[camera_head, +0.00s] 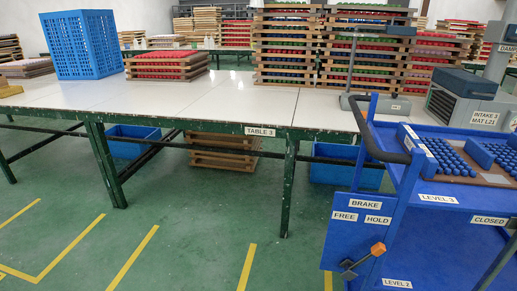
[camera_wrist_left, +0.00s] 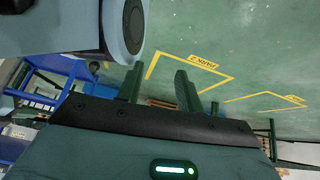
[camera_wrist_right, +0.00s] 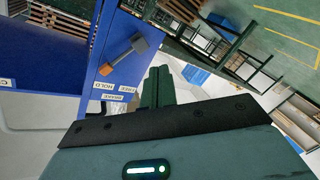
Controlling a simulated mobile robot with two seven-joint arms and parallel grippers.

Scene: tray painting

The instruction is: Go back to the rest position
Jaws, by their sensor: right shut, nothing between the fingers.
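My left gripper (camera_wrist_left: 158,88) shows in the left wrist view with its two fingers apart. Neither gripper is in the head view. There the blue cart (camera_head: 437,222) stands at the right, its brake lever (camera_head: 375,250) low on the panel between the FREE and HOLD side and the floor.
A long white table (camera_head: 215,100) labelled TABLE 3 crosses ahead, with a blue crate (camera_head: 82,45) and stacked trays (camera_head: 167,65) on it. Blue bins (camera_head: 132,141) stand below. Green floor (camera_head: 190,230) with yellow lines is clear in front.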

